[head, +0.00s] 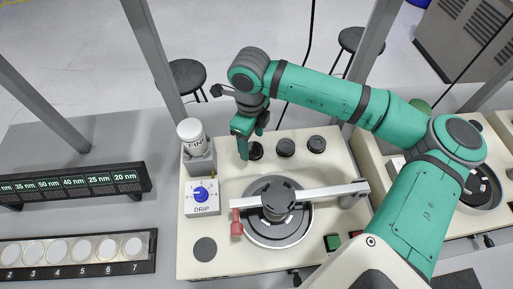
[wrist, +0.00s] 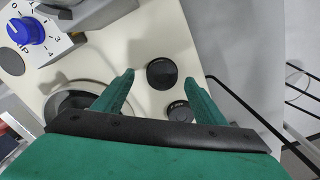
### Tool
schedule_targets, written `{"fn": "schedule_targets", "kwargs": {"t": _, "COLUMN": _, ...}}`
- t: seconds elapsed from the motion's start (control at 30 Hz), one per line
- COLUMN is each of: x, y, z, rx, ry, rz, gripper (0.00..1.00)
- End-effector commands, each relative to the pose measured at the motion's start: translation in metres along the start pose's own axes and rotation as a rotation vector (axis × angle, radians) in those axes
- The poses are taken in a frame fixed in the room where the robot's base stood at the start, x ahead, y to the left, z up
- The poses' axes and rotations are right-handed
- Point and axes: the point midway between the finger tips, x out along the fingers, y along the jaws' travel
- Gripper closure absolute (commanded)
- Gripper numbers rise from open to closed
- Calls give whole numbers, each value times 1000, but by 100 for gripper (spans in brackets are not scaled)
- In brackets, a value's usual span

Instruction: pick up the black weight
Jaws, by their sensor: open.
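Three round black weights stand in a row along the back of the cream machine: a left one (head: 256,151), a middle one (head: 286,147) and a right one (head: 317,144). My gripper (head: 252,144) is open and empty above the left weight, pointing down. In the wrist view, one black weight (wrist: 162,73) shows between and beyond the fingertips (wrist: 159,77). Neither finger visibly touches a weight. The height of the gripper above the weight is hard to tell.
The machine (head: 225,255) carries a round plate with a dark cylinder (head: 278,199) under a pale bar with a red end (head: 237,222). A grey post (head: 150,45) rises behind.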

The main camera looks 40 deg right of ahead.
Motion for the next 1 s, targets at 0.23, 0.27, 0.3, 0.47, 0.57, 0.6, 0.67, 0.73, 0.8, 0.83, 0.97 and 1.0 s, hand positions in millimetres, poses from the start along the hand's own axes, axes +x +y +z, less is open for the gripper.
{"fn": "schedule_targets", "kwargs": {"t": 0.23, "x": 30, "y": -4, "z": -6, "rx": 12, "ry": -1, "rz": 1, "gripper": 35}}
{"fn": "schedule_targets", "kwargs": {"t": 0.27, "x": 32, "y": -4, "z": -6, "rx": 13, "ry": -1, "rz": 0, "gripper": 35}}
{"fn": "schedule_targets", "kwargs": {"t": 0.3, "x": 33, "y": -4, "z": -6, "rx": 13, "ry": -1, "rz": 0, "gripper": 35}}
{"fn": "schedule_targets", "kwargs": {"t": 0.47, "x": 33, "y": -4, "z": -6, "rx": 12, "ry": -1, "rz": -1, "gripper": 35}}
{"fn": "schedule_targets", "kwargs": {"t": 0.57, "x": 33, "y": -4, "z": -5, "rx": 10, "ry": -1, "rz": -1, "gripper": 45}}
{"fn": "schedule_targets", "kwargs": {"t": 0.6, "x": 33, "y": -4, "z": -5, "rx": 10, "ry": -1, "rz": -1, "gripper": 54}}
{"fn": "schedule_targets", "kwargs": {"t": 0.67, "x": 33, "y": -4, "z": -5, "rx": 9, "ry": -1, "rz": -1, "gripper": 69}}
{"fn": "schedule_targets", "kwargs": {"t": 0.73, "x": 33, "y": -4, "z": -5, "rx": 9, "ry": -1, "rz": -1, "gripper": 81}}
{"fn": "schedule_targets", "kwargs": {"t": 0.8, "x": 33, "y": -4, "z": -4, "rx": 8, "ry": -2, "rz": -1, "gripper": 81}}
{"fn": "schedule_targets", "kwargs": {"t": 0.83, "x": 33, "y": -4, "z": -4, "rx": 8, "ry": -2, "rz": -1, "gripper": 81}}
{"fn": "schedule_targets", "kwargs": {"t": 0.97, "x": 32, "y": -3, "z": -4, "rx": 8, "ry": -2, "rz": -1, "gripper": 80}}
{"fn": "schedule_targets", "kwargs": {"t": 1.0, "x": 32, "y": -4, "z": -4, "rx": 8, "ry": -2, "rz": -2, "gripper": 80}}
